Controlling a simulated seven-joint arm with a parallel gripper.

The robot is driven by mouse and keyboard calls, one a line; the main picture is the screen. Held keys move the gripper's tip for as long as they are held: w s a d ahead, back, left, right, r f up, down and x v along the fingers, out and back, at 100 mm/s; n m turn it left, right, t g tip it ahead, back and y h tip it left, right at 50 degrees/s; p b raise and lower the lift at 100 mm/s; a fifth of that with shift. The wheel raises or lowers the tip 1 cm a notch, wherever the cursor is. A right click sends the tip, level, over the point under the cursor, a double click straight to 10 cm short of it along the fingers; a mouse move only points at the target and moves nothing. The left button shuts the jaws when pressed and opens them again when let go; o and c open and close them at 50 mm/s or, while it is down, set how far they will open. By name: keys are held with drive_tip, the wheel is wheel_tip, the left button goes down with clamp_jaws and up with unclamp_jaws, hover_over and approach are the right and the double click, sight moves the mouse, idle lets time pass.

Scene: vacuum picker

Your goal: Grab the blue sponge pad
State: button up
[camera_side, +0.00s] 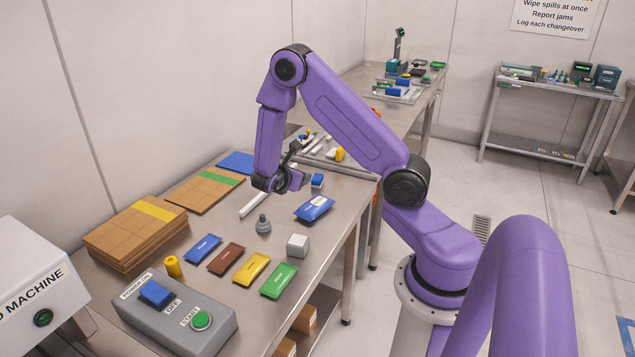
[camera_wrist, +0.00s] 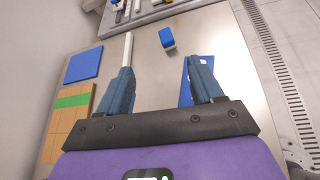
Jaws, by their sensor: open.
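My gripper (camera_wrist: 164,66) is open and empty above the table, apart from the block. A flat blue square pad (camera_side: 237,162) lies farther left at the back edge; it also shows at the left of the wrist view (camera_wrist: 83,65). I cannot tell for certain which one is the sponge pad.
A white bar (camera_side: 256,202), a grey weight (camera_side: 263,224) and a grey cube (camera_side: 297,245) stand nearby. Cardboard stacks (camera_side: 130,235) lie left.

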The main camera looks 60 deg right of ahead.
sight(319, 174)
drive_tip(key=d+f+n, duration=0.1)
drive_tip(key=d+f, duration=0.2)
drive_tip(key=d+f+n, duration=0.2)
drive_tip(key=d+f, duration=0.1)
drive_tip(key=d, duration=0.1)
drive_tip(key=shift+w+d+f+t+h, duration=0.2)
drive_tip(key=shift+f+t+h, duration=0.1)
drive_tip(key=shift+t+h, duration=0.1)
drive_tip(key=x, duration=1.7)
drive_tip(key=shift+f, duration=0.3)
drive_tip(key=c, duration=1)
